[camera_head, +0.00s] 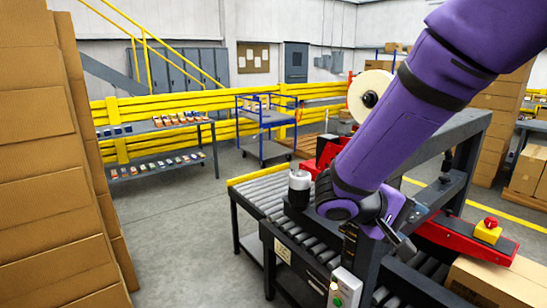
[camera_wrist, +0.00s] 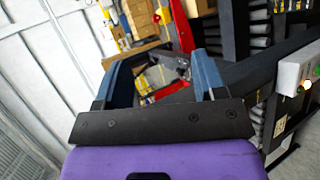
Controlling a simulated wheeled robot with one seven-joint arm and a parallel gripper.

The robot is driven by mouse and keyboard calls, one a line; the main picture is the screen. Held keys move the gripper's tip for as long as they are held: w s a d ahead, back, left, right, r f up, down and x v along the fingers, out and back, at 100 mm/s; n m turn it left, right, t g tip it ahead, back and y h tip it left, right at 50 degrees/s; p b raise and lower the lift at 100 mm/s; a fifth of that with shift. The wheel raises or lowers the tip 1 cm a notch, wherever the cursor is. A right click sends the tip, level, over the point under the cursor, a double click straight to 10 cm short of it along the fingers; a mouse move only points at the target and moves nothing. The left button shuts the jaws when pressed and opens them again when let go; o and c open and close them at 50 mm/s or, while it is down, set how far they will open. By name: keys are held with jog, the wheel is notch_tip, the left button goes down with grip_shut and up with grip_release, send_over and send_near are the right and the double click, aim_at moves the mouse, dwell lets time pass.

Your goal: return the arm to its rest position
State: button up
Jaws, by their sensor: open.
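My purple arm (camera_head: 405,110) reaches from the upper right down over the roller conveyor (camera_head: 262,192) in the head view. Its wrist end is folded close above the dark machine frame there. In the wrist view my gripper (camera_wrist: 160,58) shows two blue fingers spread apart on a dark plate. The gripper is open, and nothing is held between the fingers. Red and yellow parts show beyond them, blurred. In the head view the fingers are hard to make out against the machine.
A red machine part bears a yellow stop box (camera_head: 487,234). A control box with a green button (camera_head: 343,289) and a black-and-white cylinder (camera_head: 299,188) are near the wrist. Cardboard stacks (camera_head: 50,150) stand left. A shelf table (camera_head: 160,130) and blue cart (camera_head: 265,130) stand behind; open floor lies between.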

jog(key=s+d+r+m+t+y, duration=0.1)
jog(key=s+r+t+y, duration=0.1)
jog(key=s+r+y, duration=0.4)
jog(key=s+d+r+m+t+y, duration=0.1)
jog(key=s+d+r+y, duration=0.1)
jog(key=s+r+y, duration=0.4)
jog(key=s, duration=0.4)
jog(key=shift+s+t+y, duration=0.15)
jog(key=shift+t+y, duration=0.25)
